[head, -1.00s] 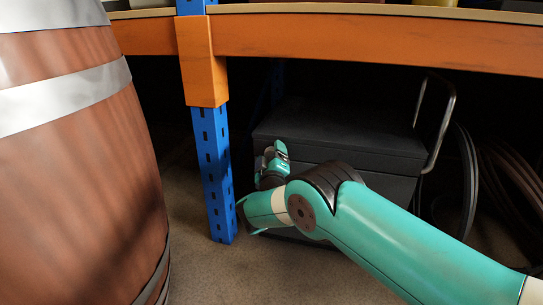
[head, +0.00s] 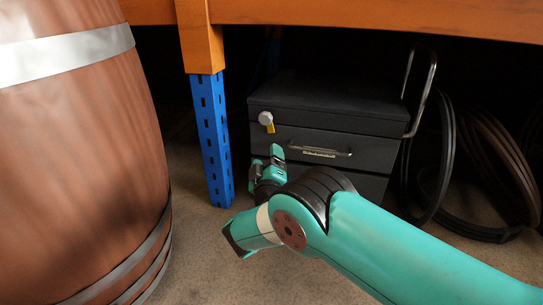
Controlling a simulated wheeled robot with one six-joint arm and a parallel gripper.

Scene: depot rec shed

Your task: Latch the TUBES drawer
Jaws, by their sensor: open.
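A dark grey drawer cabinet (head: 325,92) stands on the floor under the shelf. Its upper drawer (head: 365,150) looks flush with the front and has a bar handle (head: 325,153) with a small label too small to read. A round silver knob (head: 265,118) with a yellow tab (head: 270,129) sits at the front's upper left, above the drawer. My gripper (head: 276,155) is open, just below the knob and left of the handle, apparently not touching either. My arm hides the lower left of the cabinet front.
A large wooden barrel (head: 80,150) with metal bands fills the left. A blue post (head: 211,140) stands left of the cabinet under an orange shelf beam (head: 350,17). Bare floor shows between barrel and post.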

